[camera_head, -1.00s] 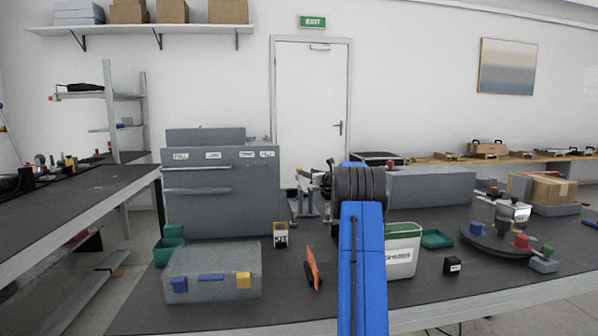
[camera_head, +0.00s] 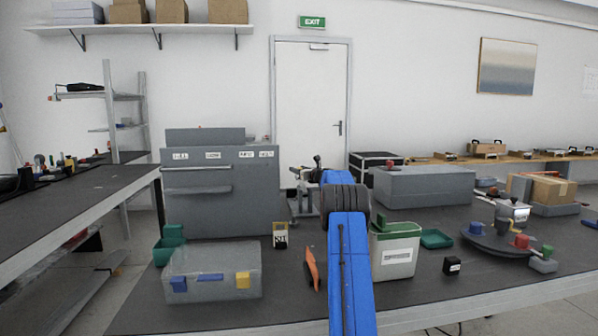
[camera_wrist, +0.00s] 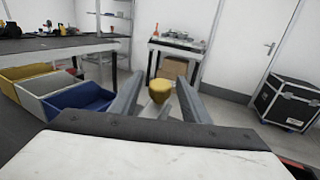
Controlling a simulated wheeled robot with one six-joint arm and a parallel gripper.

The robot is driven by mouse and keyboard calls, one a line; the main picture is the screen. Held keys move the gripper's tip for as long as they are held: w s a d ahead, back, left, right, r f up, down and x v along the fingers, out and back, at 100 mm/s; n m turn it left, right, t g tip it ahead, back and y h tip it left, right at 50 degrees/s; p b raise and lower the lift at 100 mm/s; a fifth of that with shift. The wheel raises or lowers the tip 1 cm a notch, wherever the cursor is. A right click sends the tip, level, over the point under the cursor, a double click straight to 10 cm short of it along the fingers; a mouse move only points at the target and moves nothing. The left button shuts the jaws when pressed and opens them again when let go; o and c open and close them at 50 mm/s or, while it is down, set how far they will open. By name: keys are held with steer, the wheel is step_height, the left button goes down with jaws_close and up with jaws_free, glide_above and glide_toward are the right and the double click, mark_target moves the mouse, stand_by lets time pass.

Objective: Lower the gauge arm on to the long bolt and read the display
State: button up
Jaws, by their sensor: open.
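My gripper (camera_wrist: 158,88) shows in the wrist view as two separate grey fingers, open with nothing between them. It faces out into the room. In the head view my blue arm hides part of the bench, and the fingers are not clear. A round dark fixture (camera_head: 490,241) stands at the right of the bench, away from my arm. It carries small blue and red parts and a pale box (camera_head: 515,211), which may be the display. I cannot make out the gauge arm or the long bolt in either view.
A clear case (camera_head: 212,283), an orange tool (camera_head: 312,267) and a white bin (camera_head: 396,254) stand near my arm. A grey drawer cabinet (camera_head: 222,195) is behind at left.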

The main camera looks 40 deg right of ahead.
jaws_close()
steer(key=shift+w+d+f, duration=0.1)
steer(key=shift+w+f, duration=0.05)
steer(key=shift+f, duration=0.35)
steer(key=shift+w+d+f, duration=0.1)
steer(key=shift+w+f, duration=0.05)
steer(key=shift+f, duration=0.35)
steer(key=shift+w+d+f+g, duration=0.1)
steer(key=shift+w+f+g, duration=0.1)
steer(key=shift+f+g, duration=0.3)
steer(key=shift+w+d+f, duration=0.15)
steer(key=shift+f, duration=1.15)
jaws_free()
steer(key=shift+f, duration=0.1)
step_height(320, 180, up, 11)
steer(key=shift+f, duration=0.15)
